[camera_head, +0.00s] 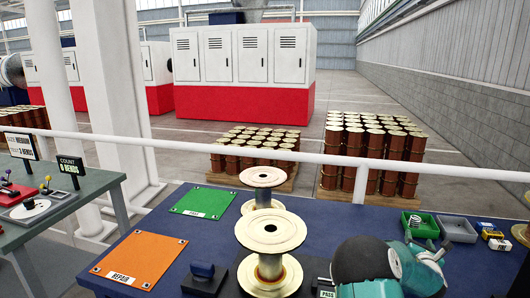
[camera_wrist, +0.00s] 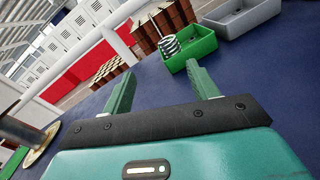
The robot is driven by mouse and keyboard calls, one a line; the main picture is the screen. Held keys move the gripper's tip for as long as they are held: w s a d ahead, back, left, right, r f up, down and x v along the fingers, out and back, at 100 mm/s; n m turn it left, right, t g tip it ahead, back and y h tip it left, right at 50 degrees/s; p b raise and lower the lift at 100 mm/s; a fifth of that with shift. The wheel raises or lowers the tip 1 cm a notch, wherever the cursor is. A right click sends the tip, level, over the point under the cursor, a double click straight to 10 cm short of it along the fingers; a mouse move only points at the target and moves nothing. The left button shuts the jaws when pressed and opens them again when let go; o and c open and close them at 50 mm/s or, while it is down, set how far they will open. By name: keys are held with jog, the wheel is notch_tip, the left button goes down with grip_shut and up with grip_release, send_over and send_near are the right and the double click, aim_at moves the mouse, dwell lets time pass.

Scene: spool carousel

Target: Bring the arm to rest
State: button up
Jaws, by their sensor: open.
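My gripper (camera_wrist: 160,70) is open in the wrist view, its two green fingers apart with nothing between them. It is over the blue table (camera_wrist: 250,75), with the green bin (camera_wrist: 188,48) beyond the fingertips. In the head view my teal and black arm covers the lower right, over the right part of the table. The near spool (camera_head: 270,232) stands upright to the left of my arm, apart from my gripper. Where my fingertips are is hard to make out in the head view.
A far spool (camera_head: 263,177) stands behind the near one. An orange mat (camera_head: 138,259) and green mat (camera_head: 203,201) lie left, near a dark stamp (camera_head: 205,272). A green bin (camera_head: 420,226), a grey bin (camera_head: 457,229) and small boxes (camera_head: 498,244) are right. A white rail (camera_head: 400,167) runs behind.

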jog(key=shift+s+r+m+h, duration=0.3)
jog(key=shift+r+m+h, duration=0.15)
jog(key=shift+m, duration=0.45)
jog(key=s+a+r+m+g+y, duration=0.25)
jog(key=s+a+r+m, duration=0.25)
jog(key=s+a+m, duration=0.3)
jog(key=s+a+r+m+g+y, duration=0.1)
jog(key=s+a+r+m+g, duration=0.4)
jog(key=a+m, duration=0.45)
jog(key=s+a+m+g+y, duration=0.1)
jog(key=s+a+m, duration=0.2)
jog(key=s+a, duration=0.2)
jog(key=s+a+r+m+g+y, duration=0.1)
jog(key=s+a, duration=0.5)
jog(key=s, duration=0.6)
jog(key=s+a+r+m+g+y, duration=0.1)
jog(key=s+a+m, duration=0.3)
jog(key=s+a, duration=0.2)
jog(key=s, duration=0.2)
jog(key=shift+s+m+y, duration=0.3)
jog(key=shift+m, duration=0.05)
